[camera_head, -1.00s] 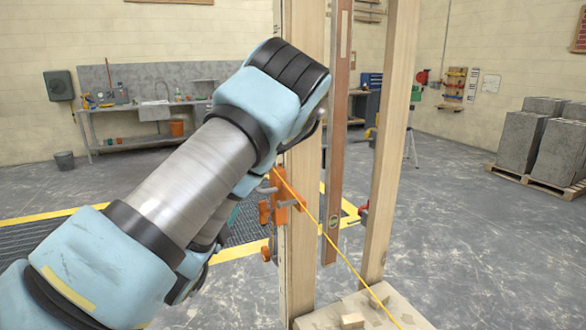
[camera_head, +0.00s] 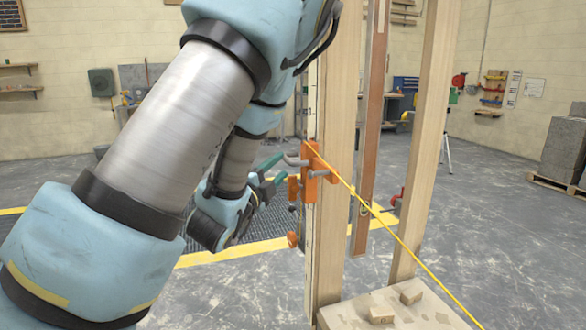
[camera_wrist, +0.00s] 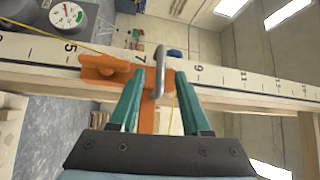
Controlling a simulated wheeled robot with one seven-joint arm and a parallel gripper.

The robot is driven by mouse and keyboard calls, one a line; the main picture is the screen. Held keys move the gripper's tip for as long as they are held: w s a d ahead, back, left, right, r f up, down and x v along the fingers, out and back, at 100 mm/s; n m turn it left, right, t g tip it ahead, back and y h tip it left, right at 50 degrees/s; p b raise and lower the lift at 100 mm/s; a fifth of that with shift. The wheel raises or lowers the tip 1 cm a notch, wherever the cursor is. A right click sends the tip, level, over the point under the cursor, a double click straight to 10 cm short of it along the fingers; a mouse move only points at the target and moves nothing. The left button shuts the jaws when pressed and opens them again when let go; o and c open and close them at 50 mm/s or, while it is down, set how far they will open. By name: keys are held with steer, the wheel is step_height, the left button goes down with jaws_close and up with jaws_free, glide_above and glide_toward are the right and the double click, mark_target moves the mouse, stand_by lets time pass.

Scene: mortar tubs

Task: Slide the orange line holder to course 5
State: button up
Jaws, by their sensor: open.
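The orange line holder (camera_head: 314,180) is on the marked face of the near wooden post (camera_head: 338,150), with a taut yellow line (camera_head: 415,255) running from it to the lower right. In the wrist view the holder (camera_wrist: 103,69) sits along a white numbered scale (camera_wrist: 230,80), its body between the 5 and about the 7. A bent grey metal handle (camera_wrist: 159,68) sticks out from it. My gripper (camera_head: 270,171) is open at the holder's left side. In the wrist view its green fingers (camera_wrist: 158,75) stand on either side of the handle; contact cannot be told.
A second wooden post (camera_head: 428,130) and a brown level (camera_head: 371,130) stand to the right. Small wooden blocks (camera_head: 382,314) lie on a board at the posts' foot. A tripod (camera_head: 445,135) and grey blocks (camera_head: 565,150) stand farther back. The floor around is mostly open.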

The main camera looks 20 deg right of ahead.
mark_target(293, 153)
steer(key=shift+f+b, duration=0.2)
steer(key=shift+b, duration=0.2)
steer(key=x, duration=0.2)
steer(key=p+x, duration=0.1)
steer(key=x, duration=0.1)
steer(key=p+x, duration=0.1)
steer(key=x, duration=0.1)
steer(key=shift+w+d+r, duration=0.15)
steer(key=shift+d+r, duration=0.1)
steer(key=shift+r, duration=0.15)
steer(key=shift+p+x, duration=0.4)
steer(key=shift+x, duration=0.4)
steer(key=shift+f, duration=0.15)
steer(key=c, duration=0.7)
jaws_close()
steer(key=shift+r, duration=0.2)
